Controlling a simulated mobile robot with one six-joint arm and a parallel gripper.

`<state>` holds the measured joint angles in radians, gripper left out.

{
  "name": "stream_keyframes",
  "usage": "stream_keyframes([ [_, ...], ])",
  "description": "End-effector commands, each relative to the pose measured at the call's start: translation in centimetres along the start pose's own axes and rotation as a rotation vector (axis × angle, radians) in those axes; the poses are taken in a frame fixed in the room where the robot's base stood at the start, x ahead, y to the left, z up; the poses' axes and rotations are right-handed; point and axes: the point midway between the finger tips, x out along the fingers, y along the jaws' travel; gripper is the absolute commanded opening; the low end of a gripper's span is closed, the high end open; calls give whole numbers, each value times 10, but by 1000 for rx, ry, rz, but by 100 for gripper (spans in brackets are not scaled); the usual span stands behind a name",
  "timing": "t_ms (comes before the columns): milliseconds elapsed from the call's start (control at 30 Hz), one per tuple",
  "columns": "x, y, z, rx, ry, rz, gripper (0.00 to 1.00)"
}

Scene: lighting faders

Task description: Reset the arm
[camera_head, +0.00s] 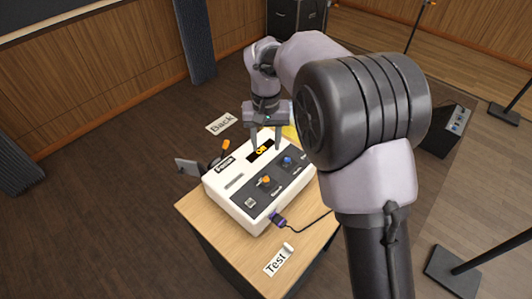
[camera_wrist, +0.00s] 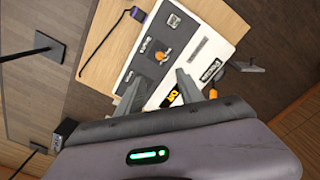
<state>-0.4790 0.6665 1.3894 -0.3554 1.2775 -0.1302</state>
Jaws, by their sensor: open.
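My gripper (camera_head: 266,138) is open and points down over the far edge of a white lighting console (camera_head: 238,207). Its two fingers stand apart on either side of the console's orange-lit display; I cannot tell whether they touch the console. In the wrist view my gripper (camera_wrist: 158,90) also shows open, with nothing between its fingers. The console carries an orange knob (camera_head: 266,181) and a blue knob (camera_head: 287,161) on dark panels. In the wrist view the orange knob (camera_wrist: 164,53) shows, while the blue knob cannot be made out. My arm hides the console's right part in the head view.
The console stands on a wooden table (camera_head: 197,220). A "Test" card (camera_head: 275,264) lies at its front, and a "Back" card (camera_head: 221,124) shows behind. A purple plug (camera_head: 278,219) with a black cable sits at the console's front. A stand base (camera_head: 452,270) is on the right.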

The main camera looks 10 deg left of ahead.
Motion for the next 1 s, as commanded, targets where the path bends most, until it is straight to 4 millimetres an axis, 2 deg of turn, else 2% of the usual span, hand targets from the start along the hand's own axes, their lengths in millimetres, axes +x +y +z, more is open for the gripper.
stream_keyframes([
  [100,-8,0,0,0,-1,0,44],
  [533,-9,1,1,2,1,-1,44],
  [633,-26,20,12,45,37,-20,44],
  [667,-35,30,21,74,57,-33,44],
  [733,-58,62,55,157,122,-69,44],
  [833,-77,103,125,295,233,-121,44],
  [900,-74,122,176,389,308,-151,44],
  [1000,-55,135,237,499,405,-181,44],
])
